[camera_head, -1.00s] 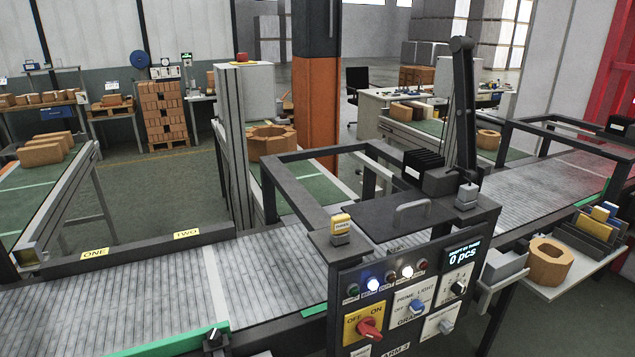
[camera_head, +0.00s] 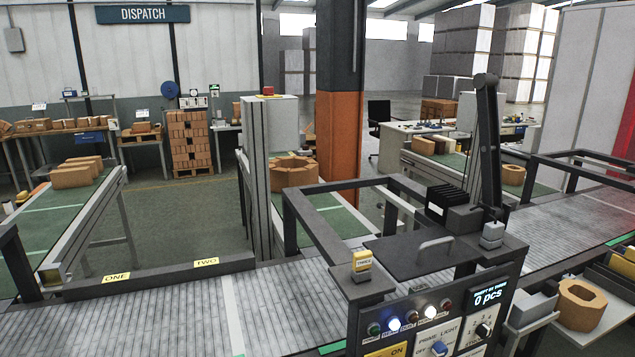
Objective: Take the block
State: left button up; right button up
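Several orange-brown blocks are in view, and I cannot tell which one the task means. A group of rectangular blocks (camera_head: 76,172) lies on the green belt at the left. A ring-shaped block (camera_head: 293,171) sits on the middle green belt behind the machine frame. Another ring-shaped block (camera_head: 581,304) lies on a white shelf at the lower right, and a smaller one (camera_head: 513,175) is on the far right belt. Neither of my grippers shows in the head view.
A control panel (camera_head: 430,322) with lamps and a "0 pcs" display stands in front at the centre right. A grey slatted conveyor (camera_head: 180,308) crosses the foreground. A pallet of stacked bricks (camera_head: 191,140) and an orange column (camera_head: 339,138) stand behind.

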aim_at(582, 307)
jog(key=z, duration=1.5)
jog(key=i+u, duration=0.1)
jog(key=u, duration=0.5)
jog(key=i+l+u, duration=0.15)
jog(key=l, duration=0.15)
jog(key=i+l+u, duration=0.2)
jog(key=l, duration=0.15)
jog(key=i+l+u, duration=0.15)
jog(key=l, duration=0.15)
jog(key=l+u, duration=0.2)
jog(key=l, duration=0.15)
jog(key=i+l+u, duration=0.15)
jog(key=l, duration=0.25)
